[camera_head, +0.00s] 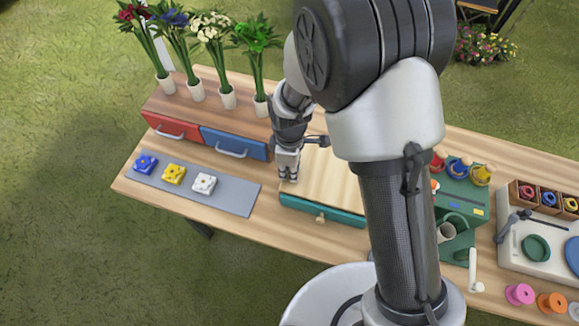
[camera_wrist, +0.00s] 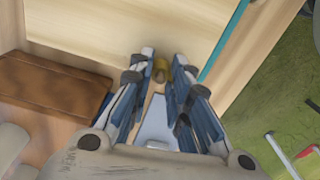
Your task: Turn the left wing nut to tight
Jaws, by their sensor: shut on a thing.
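A pale wooden press board (camera_head: 322,178) with a teal front edge lies on the table; it also shows in the wrist view (camera_wrist: 95,25). My gripper (camera_head: 287,175) points down at the board's left side. In the wrist view my gripper (camera_wrist: 162,60) has its two fingers close around a small brass-coloured piece, which looks like the left wing nut (camera_wrist: 160,72). The fingers hide its sides, so I cannot tell its angle or how tight it is. My arm covers the board's right part in the head view, and no other wing nut shows.
A wooden unit with a red drawer (camera_head: 172,126) and a blue drawer (camera_head: 233,145) stands left of the board, with flower vases (camera_head: 227,97) on top. A grey mat (camera_head: 225,195) holds blue, yellow and white blocks. A green stand (camera_head: 462,205) and spools are at right.

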